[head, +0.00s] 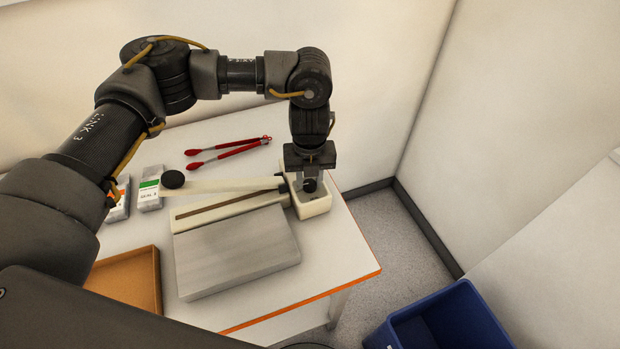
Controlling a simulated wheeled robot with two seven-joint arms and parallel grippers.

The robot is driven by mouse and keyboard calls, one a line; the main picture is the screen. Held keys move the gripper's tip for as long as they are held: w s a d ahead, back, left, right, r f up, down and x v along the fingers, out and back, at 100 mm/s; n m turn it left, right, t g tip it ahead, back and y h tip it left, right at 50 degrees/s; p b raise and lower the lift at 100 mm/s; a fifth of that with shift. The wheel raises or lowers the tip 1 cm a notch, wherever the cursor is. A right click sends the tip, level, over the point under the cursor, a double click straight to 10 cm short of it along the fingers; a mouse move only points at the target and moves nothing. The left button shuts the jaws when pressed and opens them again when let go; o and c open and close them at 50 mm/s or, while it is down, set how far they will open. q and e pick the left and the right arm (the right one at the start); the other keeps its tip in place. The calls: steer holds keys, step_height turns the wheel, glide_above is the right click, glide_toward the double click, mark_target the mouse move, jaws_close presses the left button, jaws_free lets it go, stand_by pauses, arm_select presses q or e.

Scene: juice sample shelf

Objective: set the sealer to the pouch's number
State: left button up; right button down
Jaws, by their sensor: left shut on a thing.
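The sealer (232,207) is a cream-white bar device on the table, with a long lever (230,185) ending in a round black knob. At its right end is a small cream housing (318,207) with a dark dial knob (310,185). My left gripper (310,178) points down over this housing and is shut on the dial knob. The dial's setting is hidden or too small to read. A pouch (150,188) with a green band lies left of the lever; its small print seems to start with "SEAL", the number unclear. My right gripper is out of view.
Another pouch (118,203) with an orange band lies at left, partly behind my arm. Red-tipped tongs (230,151) lie at the back. A grey block (235,252) and an orange-brown tray (128,281) are in front. A blue bin (440,318) stands on the floor at right.

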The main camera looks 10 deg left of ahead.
arm_select(q)
steer(key=m+b, duration=0.2)
steer(key=m, duration=0.1)
steer(key=shift+f, duration=0.15)
steer(key=m+b, duration=0.2)
steer(key=m, duration=0.1)
steer(key=shift+m, duration=0.4)
steer(key=m+b, duration=0.1)
steer(key=m, duration=0.2)
steer(key=shift+d+m+b, duration=0.1)
steer(key=shift+m+b, duration=0.2)
steer(key=shift+m, duration=0.1)
steer(key=m+b, duration=0.1)
steer(key=m, duration=0.2)
steer(key=shift+m, duration=0.3)
steer(key=m+b, duration=0.1)
steer(key=m, duration=0.2)
steer(key=shift+m, duration=0.3)
steer(key=m+b, duration=0.1)
steer(key=m, duration=0.2)
steer(key=shift+s+m, duration=0.1)
steer(key=shift+m, duration=0.2)
steer(key=m, duration=0.3)
steer(key=shift+m+b, duration=0.3)
steer(key=shift+b, duration=0.05)
steer(key=shift+m, duration=1.9)
steer(key=shift+s, duration=0.1)
